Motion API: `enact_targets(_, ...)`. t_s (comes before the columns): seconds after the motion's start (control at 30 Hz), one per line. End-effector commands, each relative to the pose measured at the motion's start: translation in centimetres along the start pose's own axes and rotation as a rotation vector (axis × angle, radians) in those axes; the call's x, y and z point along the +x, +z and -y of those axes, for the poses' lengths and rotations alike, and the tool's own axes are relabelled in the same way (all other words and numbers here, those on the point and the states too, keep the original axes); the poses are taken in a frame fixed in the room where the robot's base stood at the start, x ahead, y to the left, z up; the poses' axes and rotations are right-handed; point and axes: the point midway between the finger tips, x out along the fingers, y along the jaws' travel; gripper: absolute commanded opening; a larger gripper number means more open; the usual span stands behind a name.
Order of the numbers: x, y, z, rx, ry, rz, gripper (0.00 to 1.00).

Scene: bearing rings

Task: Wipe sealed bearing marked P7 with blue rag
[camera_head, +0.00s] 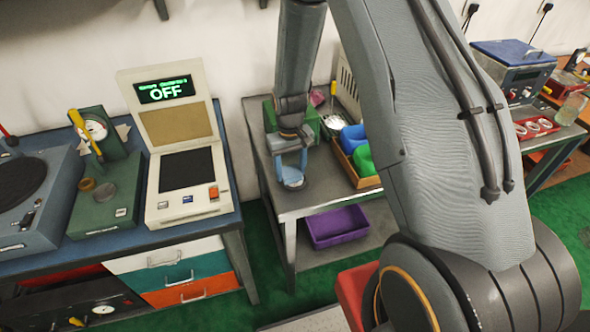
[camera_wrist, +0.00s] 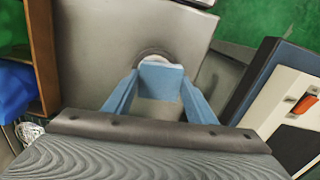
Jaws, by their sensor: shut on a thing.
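My gripper (camera_head: 291,170) reaches down over the grey table in the head view, its two blue-grey fingers apart with something between the tips. In the wrist view my gripper (camera_wrist: 161,85) is shut on a flat blue-grey block, which appears to be the blue rag (camera_wrist: 161,79). A pale round piece, apparently the sealed bearing (camera_wrist: 153,57), shows just beyond the block and is partly hidden by it. The bearing's pale rim (camera_head: 293,187) also shows under the fingertips in the head view. I cannot read a P7 mark, nor tell whether rag and bearing touch.
A wooden tray (camera_head: 357,180) with blue and green pieces stands right of my gripper. A green box (camera_head: 270,117) is behind it. A purple bin (camera_head: 336,226) sits on the lower shelf. A beige device reading OFF (camera_head: 188,187) is on the left bench. The table's front is clear.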

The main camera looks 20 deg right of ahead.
Motion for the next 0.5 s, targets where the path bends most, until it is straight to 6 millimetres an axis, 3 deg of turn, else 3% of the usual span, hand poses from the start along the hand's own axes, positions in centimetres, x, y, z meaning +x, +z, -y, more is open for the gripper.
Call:
enact_targets(0.2,-0.1,-0.2,0.4,0.000,0.000,-0.001,0.33)
enact_targets(0.5,0.0,-0.1,-0.7,0.001,0.000,-0.001,0.33)
